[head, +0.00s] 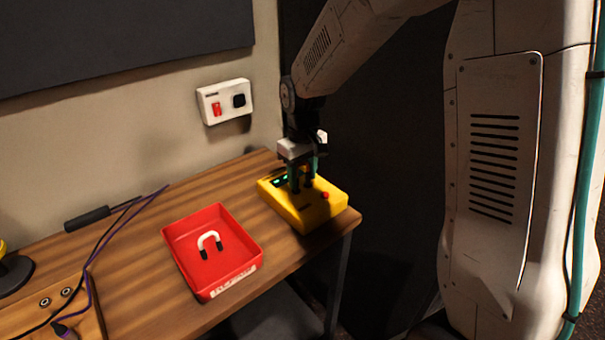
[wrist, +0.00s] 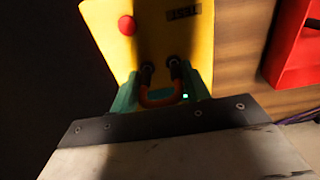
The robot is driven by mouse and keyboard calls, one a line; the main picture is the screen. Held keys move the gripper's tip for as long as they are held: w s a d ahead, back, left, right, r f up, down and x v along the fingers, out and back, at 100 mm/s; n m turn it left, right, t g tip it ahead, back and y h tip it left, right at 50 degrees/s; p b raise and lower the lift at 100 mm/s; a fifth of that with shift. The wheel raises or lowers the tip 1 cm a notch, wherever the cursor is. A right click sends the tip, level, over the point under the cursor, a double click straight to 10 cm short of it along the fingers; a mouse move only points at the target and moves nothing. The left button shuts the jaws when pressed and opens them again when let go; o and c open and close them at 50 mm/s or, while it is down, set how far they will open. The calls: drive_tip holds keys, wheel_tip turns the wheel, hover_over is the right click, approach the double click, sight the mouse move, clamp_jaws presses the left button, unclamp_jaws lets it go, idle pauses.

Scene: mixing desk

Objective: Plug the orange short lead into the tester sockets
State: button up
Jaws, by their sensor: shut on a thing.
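The yellow tester (head: 312,211) sits near the right end of the desk, with a red button and green lit marks on its top. My gripper (head: 303,183) points down over it, its teal fingers close to the top face. In the wrist view the gripper (wrist: 161,92) is shut on the orange short lead (wrist: 160,102), a U-shaped lead with two black plugs. The plugs meet the top of the tester (wrist: 105,22) where the sockets are. The plug tips and sockets are hidden, so I cannot tell how deep they sit.
A red tray (head: 240,279) holding a white U-shaped lead (head: 209,239) stands left of the tester. Purple and black cables (head: 127,212) lie further left. A white wall box (head: 225,102) is behind. The desk's right edge is close to the tester.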

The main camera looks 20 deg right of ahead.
drive_tip(key=shift+f, duration=0.65)
drive_tip(key=o, duration=1.4)
drive_tip(key=shift+c, duration=0.2)
wheel_tip(320, 180, up, 8)
drive_tip(key=shift+f, duration=0.1)
drive_tip(key=s+d+r+m, duration=0.1)
drive_tip(key=s+r, duration=0.1)
drive_tip(key=s, duration=0.8)
drive_tip(key=s+d+r+m+t, duration=0.1)
drive_tip(key=s+r, duration=0.2)
drive_tip(key=s, duration=0.6)
drive_tip(key=s+r+m, duration=0.1)
drive_tip(key=s+r, duration=0.1)
drive_tip(key=s, duration=0.8)
drive_tip(key=shift+s+d+r+m, duration=0.2)
drive_tip(key=shift+s+d+m, duration=0.1)
drive_tip(key=shift+s+d, duration=0.1)
